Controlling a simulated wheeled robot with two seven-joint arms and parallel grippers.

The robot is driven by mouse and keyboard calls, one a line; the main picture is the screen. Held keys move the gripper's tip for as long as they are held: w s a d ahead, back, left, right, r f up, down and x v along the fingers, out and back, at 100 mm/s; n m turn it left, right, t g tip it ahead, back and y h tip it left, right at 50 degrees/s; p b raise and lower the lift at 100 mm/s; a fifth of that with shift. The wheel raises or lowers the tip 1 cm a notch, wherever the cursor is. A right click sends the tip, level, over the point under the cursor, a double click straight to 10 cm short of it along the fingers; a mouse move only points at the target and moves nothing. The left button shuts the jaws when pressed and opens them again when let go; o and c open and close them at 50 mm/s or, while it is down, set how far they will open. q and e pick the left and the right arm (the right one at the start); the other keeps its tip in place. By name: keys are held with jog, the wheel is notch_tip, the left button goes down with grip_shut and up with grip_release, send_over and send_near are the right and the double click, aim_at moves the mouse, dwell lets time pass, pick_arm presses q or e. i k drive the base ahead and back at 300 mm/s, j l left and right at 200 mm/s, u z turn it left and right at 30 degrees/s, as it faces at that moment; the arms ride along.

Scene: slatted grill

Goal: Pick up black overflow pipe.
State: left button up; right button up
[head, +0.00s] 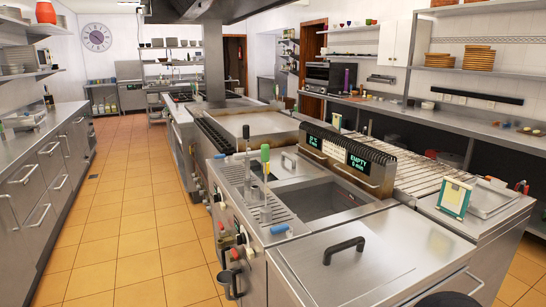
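Two thin upright rods stand at the left side of the steel cooking unit (240,190), by a slotted strip. One has a dark top (247,132) and looks like the black overflow pipe, though I cannot be sure at this size. The other, nearer rod has a green top (265,153). Both stand close together beside an open rectangular basin (335,200). Neither of my grippers can be made out in the head view. A dark shape at the bottom edge is too cut off to identify.
A steel lid with a black handle (343,248) covers the near part of the unit. Displays (310,141) and a slatted grill (425,170) lie to the right. A small framed card (454,197) stands near the grill. The tiled aisle (130,220) on the left is clear.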

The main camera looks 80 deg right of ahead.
aim_at(247, 135)
jog(key=i+l+z, duration=0.25)
jog(key=z, duration=0.25)
jog(key=i+l+z, duration=0.1)
jog(key=i+z, duration=0.9)
jog(key=i+j+z, duration=0.2)
jog(key=z, duration=0.3)
jog(key=i, duration=0.05)
